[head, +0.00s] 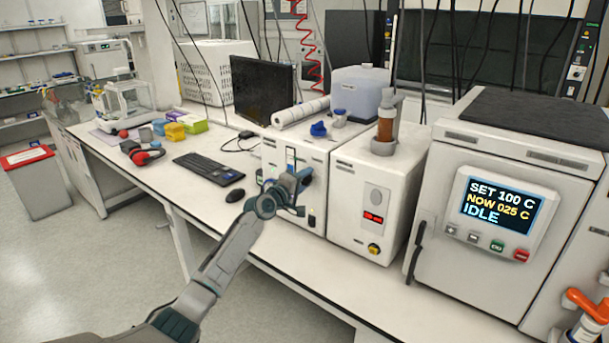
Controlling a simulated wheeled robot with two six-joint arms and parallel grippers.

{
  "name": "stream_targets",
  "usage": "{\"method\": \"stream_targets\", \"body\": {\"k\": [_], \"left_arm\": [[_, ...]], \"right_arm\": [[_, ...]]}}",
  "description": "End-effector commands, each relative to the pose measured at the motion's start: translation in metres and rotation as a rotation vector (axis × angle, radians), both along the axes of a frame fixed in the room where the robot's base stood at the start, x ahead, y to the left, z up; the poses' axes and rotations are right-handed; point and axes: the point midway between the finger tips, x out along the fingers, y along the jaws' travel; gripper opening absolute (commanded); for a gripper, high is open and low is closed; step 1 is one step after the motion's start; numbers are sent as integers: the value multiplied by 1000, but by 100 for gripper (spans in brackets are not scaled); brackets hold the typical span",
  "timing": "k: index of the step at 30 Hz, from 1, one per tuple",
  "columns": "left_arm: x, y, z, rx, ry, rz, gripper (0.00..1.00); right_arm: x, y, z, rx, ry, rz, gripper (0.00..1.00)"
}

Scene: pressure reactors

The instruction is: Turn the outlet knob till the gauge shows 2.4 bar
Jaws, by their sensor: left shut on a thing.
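My left gripper (297,181) is at the front face of a white bench unit (314,160), with its fingers close against the panel. It is shut on a small part there, which the fingers mostly hide. I cannot tell whether this part is the outlet knob. A narrow upright slot or scale shows on the panel just above the gripper. No gauge with a readable bar value is in view. My right gripper is not in view.
Right of the unit stands a white box (345,206) with a red display, then a large oven (480,260) reading "SET 100 C, NOW 025 C, IDLE". A keyboard (208,168) and mouse (235,195) lie left. Orange-handled parts (588,305) show lower right. The front floor is clear.

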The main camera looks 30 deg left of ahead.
Motion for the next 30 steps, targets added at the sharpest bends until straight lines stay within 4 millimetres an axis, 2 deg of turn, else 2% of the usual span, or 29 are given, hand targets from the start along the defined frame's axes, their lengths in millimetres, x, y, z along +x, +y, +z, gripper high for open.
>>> {"method": "stream_targets", "body": {"k": [1, 15, 30], "left_arm": [[0, -1, 0, -46, 11, -1, 17], [-1, -1, 1, -491, 46, 0, 17], [-1, 0, 0, -852, 73, 1, 17]], "right_arm": [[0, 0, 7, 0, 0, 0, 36], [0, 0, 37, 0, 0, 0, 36], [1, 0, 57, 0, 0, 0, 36]]}}
